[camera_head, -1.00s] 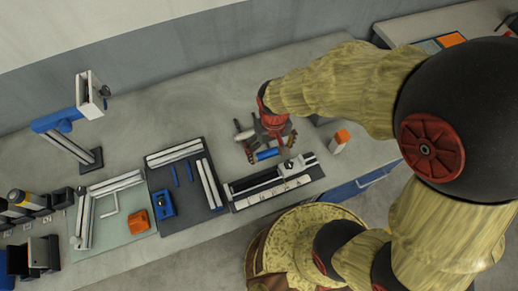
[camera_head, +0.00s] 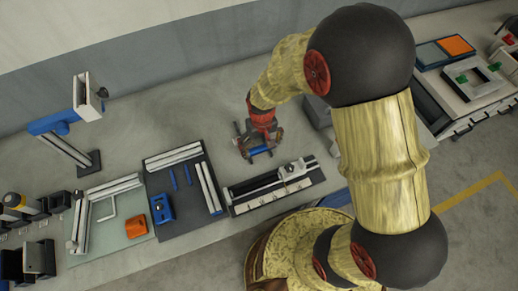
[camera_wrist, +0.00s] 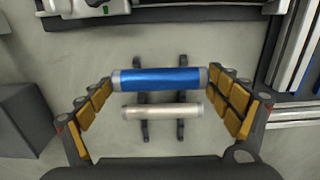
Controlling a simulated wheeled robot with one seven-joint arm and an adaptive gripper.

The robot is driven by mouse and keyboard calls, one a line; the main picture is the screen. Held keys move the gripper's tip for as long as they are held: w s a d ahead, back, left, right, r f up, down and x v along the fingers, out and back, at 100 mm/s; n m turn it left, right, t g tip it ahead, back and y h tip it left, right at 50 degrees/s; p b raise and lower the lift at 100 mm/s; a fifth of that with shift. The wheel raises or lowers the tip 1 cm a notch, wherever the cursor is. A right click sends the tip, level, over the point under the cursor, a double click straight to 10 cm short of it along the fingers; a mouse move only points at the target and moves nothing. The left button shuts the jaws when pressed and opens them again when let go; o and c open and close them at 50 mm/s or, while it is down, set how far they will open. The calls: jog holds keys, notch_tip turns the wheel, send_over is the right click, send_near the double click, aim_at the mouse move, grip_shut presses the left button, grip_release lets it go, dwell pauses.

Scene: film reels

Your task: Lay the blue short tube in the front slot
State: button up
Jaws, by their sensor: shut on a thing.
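My gripper (camera_wrist: 160,85) is shut on the blue short tube (camera_wrist: 161,78), with one finger pad at each grey end. The tube lies level across the wrist view, and shows low under my gripper (camera_head: 260,146) in the head view. Below it is a small dark rack (camera_wrist: 143,134) with two parallel rails. A pale tube (camera_wrist: 162,111) lies across the rails, beside the blue one in the picture. The blue tube crosses over the rails on the side towards the white-and-black fixture. I cannot tell whether it touches the rack.
The black tray (camera_head: 238,209) with a white-and-black fixture (camera_head: 292,168) stands close by on the robot's side. A dark mat (camera_head: 185,212) with rails and a blue block (camera_head: 161,208) lies to the left. A grey box (camera_wrist: 22,118) is near one finger. Bench behind is clear.

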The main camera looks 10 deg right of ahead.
aim_at(259, 149)
jog(key=shift+w+a+f, duration=0.15)
jog(key=shift+w+f, duration=0.8)
jog(key=shift+f, duration=0.2)
jog(key=shift+f+b, duration=0.35)
jog(key=shift+f, duration=1.2)
jog(key=shift+f, duration=0.15)
jog(key=o, duration=1.1)
